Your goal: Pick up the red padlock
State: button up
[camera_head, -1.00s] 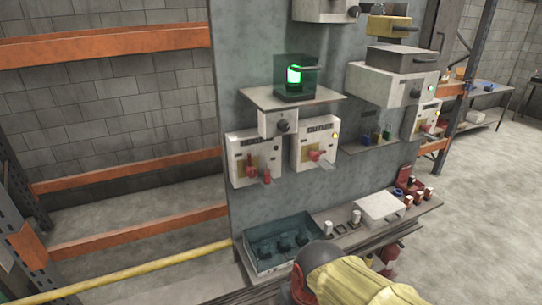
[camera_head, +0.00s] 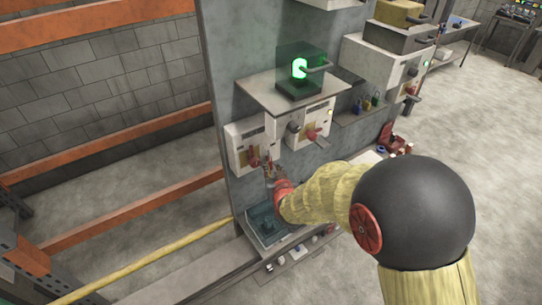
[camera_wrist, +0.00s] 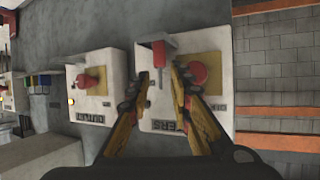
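The red padlock (camera_wrist: 159,54) shows in the wrist view as a small red block at the upper edge of the right-hand white switch box (camera_wrist: 190,98). A rounder red handle (camera_wrist: 198,73) sits beside it on the box's yellow plate. My gripper (camera_wrist: 161,76) is open, its fingertips apart, with the red block showing beyond the gap between them. I see no contact with it. In the head view my gripper (camera_head: 270,171) is small, in front of the lower part of the left switch box (camera_head: 240,141); it hides the padlock there or blends with it.
A second switch box (camera_head: 305,130) with a red handle stands to the right. A shelf with a green-lit case (camera_head: 299,68) juts out above. A teal open bin (camera_head: 262,222) lies below my gripper. Small blue and green padlocks (camera_head: 367,104) stand on a right-hand shelf.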

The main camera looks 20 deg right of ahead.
aim_at(270, 159)
jog(key=shift+w+r+p+x, duration=0.1)
jog(key=shift+r+p+x, duration=0.2)
jog(key=shift+x, duration=0.95)
jog(key=shift+w+r+p+x, duration=0.15)
jog(key=shift+p+x, duration=0.15)
jog(key=shift+x, duration=1)
jog(key=shift+w+r+p+x, duration=0.1)
jog(key=shift+r+p+x, duration=0.2)
jog(key=shift+x, duration=0.95)
jog(key=shift+s, duration=0.1)
jog(key=c, duration=0.3)
grip_shut()
